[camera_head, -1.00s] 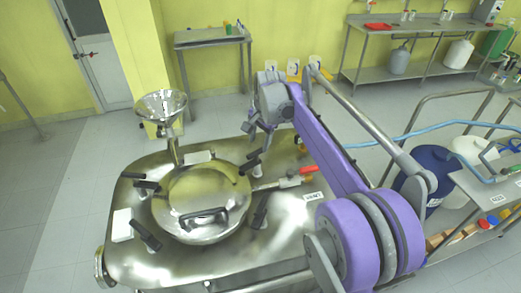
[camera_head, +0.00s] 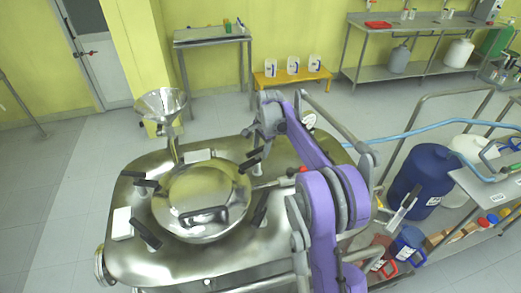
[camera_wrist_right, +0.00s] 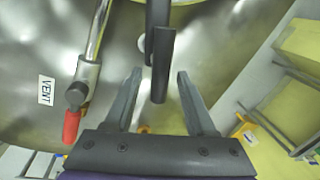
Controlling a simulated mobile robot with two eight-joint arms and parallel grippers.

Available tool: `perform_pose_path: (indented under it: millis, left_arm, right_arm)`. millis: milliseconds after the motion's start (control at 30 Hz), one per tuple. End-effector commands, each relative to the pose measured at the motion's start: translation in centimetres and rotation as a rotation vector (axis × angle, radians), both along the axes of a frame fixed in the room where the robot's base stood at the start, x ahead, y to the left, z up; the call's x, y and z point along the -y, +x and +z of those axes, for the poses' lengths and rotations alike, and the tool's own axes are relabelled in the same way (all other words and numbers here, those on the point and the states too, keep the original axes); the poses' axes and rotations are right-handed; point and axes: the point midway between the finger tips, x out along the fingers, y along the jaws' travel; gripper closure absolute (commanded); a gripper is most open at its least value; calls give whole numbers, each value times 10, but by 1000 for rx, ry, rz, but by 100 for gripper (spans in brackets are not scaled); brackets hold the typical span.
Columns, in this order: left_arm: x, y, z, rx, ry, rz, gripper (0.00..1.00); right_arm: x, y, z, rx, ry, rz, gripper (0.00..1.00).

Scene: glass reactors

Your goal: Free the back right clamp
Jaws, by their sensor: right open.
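The steel reactor has a round domed lid (camera_head: 190,185) with black-handled clamps around its rim. The back right clamp (camera_head: 249,165) is at the lid's upper right, partly hidden by my right gripper (camera_head: 262,143). In the right wrist view, the clamp's long black handle (camera_wrist_right: 161,45) reaches down between the two fingers of my right gripper (camera_wrist_right: 160,80). The gripper is open, with a gap on both sides of the handle. My left gripper is not in view.
A red-tipped valve handle (camera_wrist_right: 72,125) and a VENT label (camera_wrist_right: 46,90) are left of the gripper in the wrist view. A steel funnel (camera_head: 162,104) stands at the back left. Other clamps (camera_head: 146,233) surround the lid. A blue drum (camera_head: 424,172) stands on the right.

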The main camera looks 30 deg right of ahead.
Motion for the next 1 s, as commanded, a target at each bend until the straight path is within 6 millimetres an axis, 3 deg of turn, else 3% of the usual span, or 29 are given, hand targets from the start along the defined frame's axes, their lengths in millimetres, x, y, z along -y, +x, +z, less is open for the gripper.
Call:
perform_pose_path:
  millis: [367, 700, 1000]
  left_arm:
    - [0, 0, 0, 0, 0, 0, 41]
    - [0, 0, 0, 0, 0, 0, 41]
    - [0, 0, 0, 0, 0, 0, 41]
  right_arm:
    - [0, 2, -8, 0, 0, 0, 44]
    - [0, 2, -7, 0, 0, 0, 100]
    - [0, 2, -7, 0, 0, 0, 100]
